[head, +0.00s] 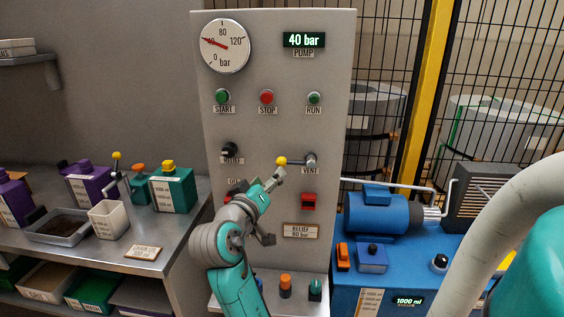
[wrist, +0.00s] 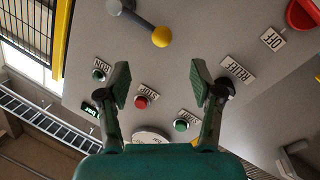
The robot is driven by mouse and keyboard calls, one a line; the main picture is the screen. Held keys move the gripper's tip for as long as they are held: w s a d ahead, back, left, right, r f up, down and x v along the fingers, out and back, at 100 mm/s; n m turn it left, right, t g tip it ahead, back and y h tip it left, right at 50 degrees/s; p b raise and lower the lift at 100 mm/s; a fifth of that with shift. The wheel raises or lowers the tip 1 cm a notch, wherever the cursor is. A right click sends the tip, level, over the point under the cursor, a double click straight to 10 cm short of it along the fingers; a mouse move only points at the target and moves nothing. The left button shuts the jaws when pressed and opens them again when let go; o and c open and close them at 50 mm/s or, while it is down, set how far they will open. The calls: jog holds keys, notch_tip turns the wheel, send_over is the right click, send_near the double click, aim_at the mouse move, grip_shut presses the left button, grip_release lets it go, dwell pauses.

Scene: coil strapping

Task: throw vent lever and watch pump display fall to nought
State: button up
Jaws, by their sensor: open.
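The vent lever (head: 296,161) is on the grey panel above the VENT label, its yellow ball pointing left and its arm about level. The wrist view shows the yellow ball (wrist: 162,37) near the top, beyond my fingertips. The pump display (head: 303,40) reads 40 bar. My gripper (head: 274,207) is in front of the panel, just below and left of the lever in the head view. In the wrist view my gripper (wrist: 160,83) has its fingers spread, with nothing between them. The ball is outside the fingers.
The dial gauge (head: 225,42) has its red needle near 40. Start (head: 222,96), stop (head: 267,97) and run (head: 314,98) buttons sit above the lever. The relief knob (head: 230,150) is to its left, a red switch (head: 309,201) below. A blue pump (head: 378,214) stands right.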

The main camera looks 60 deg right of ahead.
aim_at(280, 164)
jog(key=d, duration=0.3)
jog(key=w+d, duration=0.1)
jog(key=d, duration=0.6)
jog(key=shift+w+d, duration=0.25)
jog(key=shift+w, duration=0.1)
grip_shut()
